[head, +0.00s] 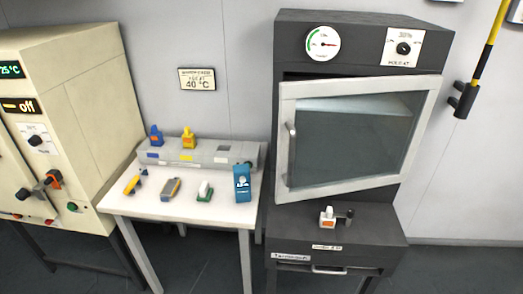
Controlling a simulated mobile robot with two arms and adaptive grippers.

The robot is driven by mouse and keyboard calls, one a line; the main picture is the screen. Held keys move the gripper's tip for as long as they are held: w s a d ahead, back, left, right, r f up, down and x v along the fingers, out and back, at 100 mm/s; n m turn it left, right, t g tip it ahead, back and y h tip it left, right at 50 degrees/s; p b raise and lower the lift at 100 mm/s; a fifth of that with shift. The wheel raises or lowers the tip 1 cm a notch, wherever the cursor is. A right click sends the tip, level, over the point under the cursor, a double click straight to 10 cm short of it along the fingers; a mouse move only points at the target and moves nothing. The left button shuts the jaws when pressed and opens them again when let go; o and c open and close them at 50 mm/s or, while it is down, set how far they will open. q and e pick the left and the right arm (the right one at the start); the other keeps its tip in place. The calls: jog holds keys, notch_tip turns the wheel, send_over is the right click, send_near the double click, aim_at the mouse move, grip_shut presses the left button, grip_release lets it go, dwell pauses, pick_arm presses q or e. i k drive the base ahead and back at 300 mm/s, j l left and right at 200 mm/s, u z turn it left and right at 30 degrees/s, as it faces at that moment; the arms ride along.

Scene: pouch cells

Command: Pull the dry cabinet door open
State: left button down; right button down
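The dry cabinet (365,60) is a dark grey box against the wall at the right of centre. Its door (284,105) has a pale metal frame around a large glass pane (350,140). The upright door handle (291,145) is on the left side of the frame. The door looks slightly ajar, its left side standing out from the body, with a dark gap above its upper left corner. A pale shelf shows dimly through the glass. Neither of my grippers is in view.
A white table (225,213) stands left of the cabinet, holding a grey rack and several small tools. A small white-and-orange item (327,216) sits on the ledge below the door. A beige oven (85,90) is at far left. A yellow-and-black pole (490,45) hangs at right.

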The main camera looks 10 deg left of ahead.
aim_at(289, 92)
jog(key=i+j+u, duration=0.1)
jog(key=i+j, duration=0.75)
jog(key=i, duration=0.15)
